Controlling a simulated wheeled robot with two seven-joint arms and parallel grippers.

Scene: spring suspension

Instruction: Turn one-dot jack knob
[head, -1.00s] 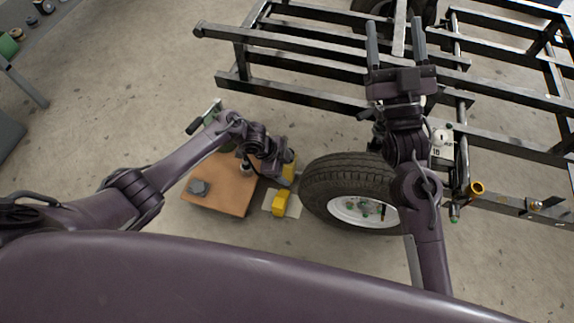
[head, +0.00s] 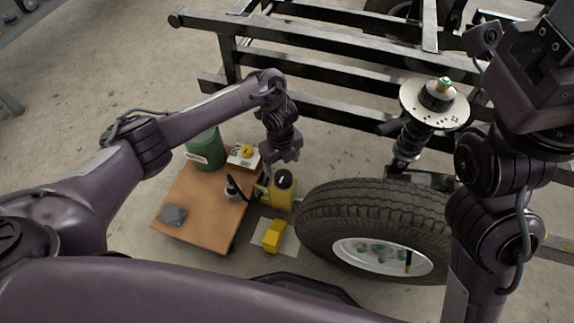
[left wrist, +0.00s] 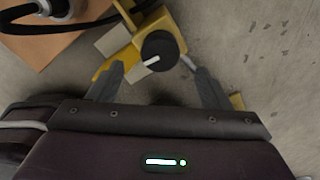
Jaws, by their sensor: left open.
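A yellow jack stands beside the tyre, with a round black knob (head: 283,179) bearing a white pointer mark on top. The knob (left wrist: 158,51) also shows in the left wrist view, just ahead of my open fingers and roughly centred between them. I cannot make out any dots on the jack. My left gripper (left wrist: 160,72) is open and empty, pointing down close to the jack; I see no contact with the knob. In the head view its fingers are small and partly hidden. My right wrist (head: 545,75) is at the upper right, with its fingertips out of sight.
A wooden board (head: 200,210) left of the jack holds a green canister (head: 205,150), a black-hosed item (head: 232,188) and a grey block (head: 172,215). A yellow block (head: 273,236) lies in front. The tyre (head: 330,215) is close on the right; a metal frame (head: 300,55) is behind.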

